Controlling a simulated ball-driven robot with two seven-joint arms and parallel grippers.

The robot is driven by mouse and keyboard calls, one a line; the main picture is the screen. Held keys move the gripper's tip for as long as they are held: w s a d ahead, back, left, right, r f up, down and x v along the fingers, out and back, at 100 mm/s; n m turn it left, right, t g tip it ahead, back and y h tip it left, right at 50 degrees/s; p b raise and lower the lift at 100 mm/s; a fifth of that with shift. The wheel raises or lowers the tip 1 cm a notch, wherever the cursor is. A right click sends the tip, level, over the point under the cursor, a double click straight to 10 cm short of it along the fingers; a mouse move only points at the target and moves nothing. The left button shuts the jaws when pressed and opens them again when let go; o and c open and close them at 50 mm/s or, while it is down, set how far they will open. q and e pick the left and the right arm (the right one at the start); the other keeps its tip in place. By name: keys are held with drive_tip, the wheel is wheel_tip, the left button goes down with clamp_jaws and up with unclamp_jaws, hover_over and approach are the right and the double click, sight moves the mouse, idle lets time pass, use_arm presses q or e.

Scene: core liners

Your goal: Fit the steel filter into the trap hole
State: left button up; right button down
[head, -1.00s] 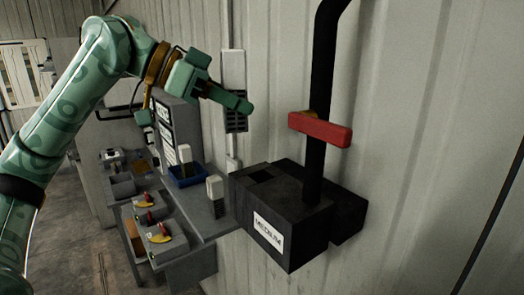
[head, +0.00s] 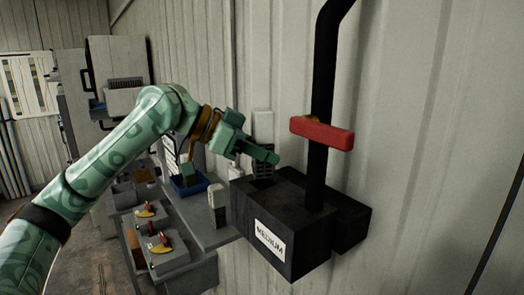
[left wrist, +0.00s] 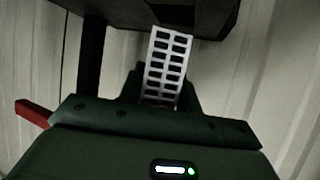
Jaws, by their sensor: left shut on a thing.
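The steel filter (head: 262,126) is upright in the head view, with a plain pale upper part and a dark-slotted lower part. My left gripper (head: 262,156) is shut on it and hides its middle. The black trap box (head: 304,241), labelled MEDIUM, is on the wall, with its square hole (head: 262,183) in the left part of its top. The filter's lower end is right at the hole; I cannot tell whether it is above or just inside. The left wrist view shows the slotted filter (left wrist: 167,66) between my fingers, near the dark box (left wrist: 205,14). My right gripper is not in view.
A black pipe (head: 319,180) rises from the box, with a red lever handle (head: 322,134) right of my gripper. A grey bench to the left holds a blue tray (head: 190,188), a pale-topped block (head: 217,196) and switch boxes (head: 158,243). The corrugated wall is close behind.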

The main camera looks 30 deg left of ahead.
use_arm(q)
drive_tip(key=shift+f, duration=0.6)
drive_tip(key=o, duration=0.9)
drive_tip(key=shift+o, duration=0.6)
drive_tip(key=shift+r, duration=0.1)
drive_tip(key=shift+r, duration=0.4)
drive_tip(key=b+v, duration=0.1)
drive_tip(key=v, duration=1.1)
